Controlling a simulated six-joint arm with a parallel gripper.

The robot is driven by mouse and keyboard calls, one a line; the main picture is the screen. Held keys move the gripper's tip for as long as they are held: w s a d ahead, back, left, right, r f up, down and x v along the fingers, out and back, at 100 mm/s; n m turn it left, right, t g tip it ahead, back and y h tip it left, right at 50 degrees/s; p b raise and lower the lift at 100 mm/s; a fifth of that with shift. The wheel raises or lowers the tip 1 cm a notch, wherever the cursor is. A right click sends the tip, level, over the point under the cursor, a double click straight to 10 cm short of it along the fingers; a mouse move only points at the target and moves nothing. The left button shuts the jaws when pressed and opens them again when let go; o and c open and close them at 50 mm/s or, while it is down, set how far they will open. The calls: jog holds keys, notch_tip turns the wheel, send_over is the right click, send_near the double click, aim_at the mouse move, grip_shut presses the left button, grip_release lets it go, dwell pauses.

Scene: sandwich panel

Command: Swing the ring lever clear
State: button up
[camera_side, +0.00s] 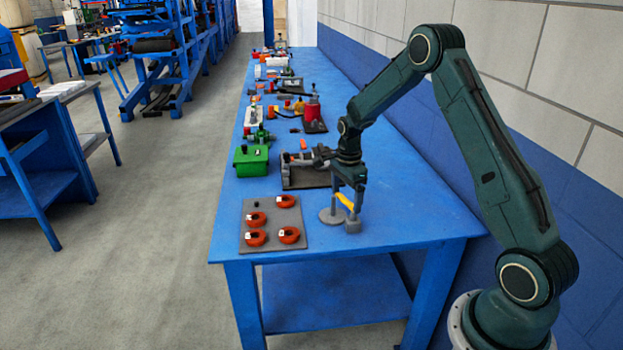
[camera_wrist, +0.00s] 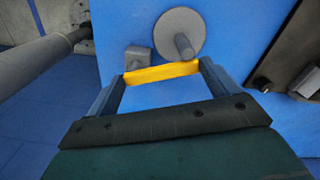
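My gripper (camera_side: 346,200) is low over the near right part of the blue bench. A yellow bar (camera_side: 346,201) spans the space between its fingers. In the wrist view, my gripper (camera_wrist: 161,72) has one finger against each end of the yellow bar (camera_wrist: 160,73), and it looks shut on the bar. A grey disc (camera_side: 328,217) with an upright peg lies just beside it; the disc (camera_wrist: 170,20) also shows in the wrist view. A small grey block (camera_side: 352,227) stands below the gripper. I cannot tell which part is the ring lever.
A dark plate (camera_side: 262,204) with several red-orange rings lies to the left. A green box (camera_side: 251,161) and a dark tray (camera_side: 305,177) stand behind. A thick grey cylinder (camera_wrist: 35,62) crosses the left of the wrist view. The bench's front right corner is clear.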

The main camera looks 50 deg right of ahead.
jog(key=c, duration=0.5)
jog(key=shift+d+m, duration=0.1)
jog(key=shift+m, duration=0.2)
jog(key=m, duration=0.2)
jog(key=d+m, duration=0.1)
jog(key=shift+s+r+m, duration=0.1)
jog(key=shift+s+m, duration=0.25)
jog(key=shift+m, duration=0.05)
jog(key=m, duration=0.1)
jog(key=s+m, duration=0.1)
jog(key=m, duration=0.1)
jog(key=shift+d+m, duration=0.3)
jog(key=shift+d, duration=0.05)
jog(key=m, duration=0.1)
jog(key=s+m, duration=0.1)
jog(key=m, duration=0.2)
jog(key=shift+s+d+m, duration=0.15)
jog(key=shift+d+m, duration=0.1)
jog(key=shift+m, duration=0.05)
jog(key=shift+s+m, duration=0.35)
jog(key=shift+m, duration=0.65)
jog(key=shift+s+m, duration=0.3)
jog(key=shift+m, duration=0.7)
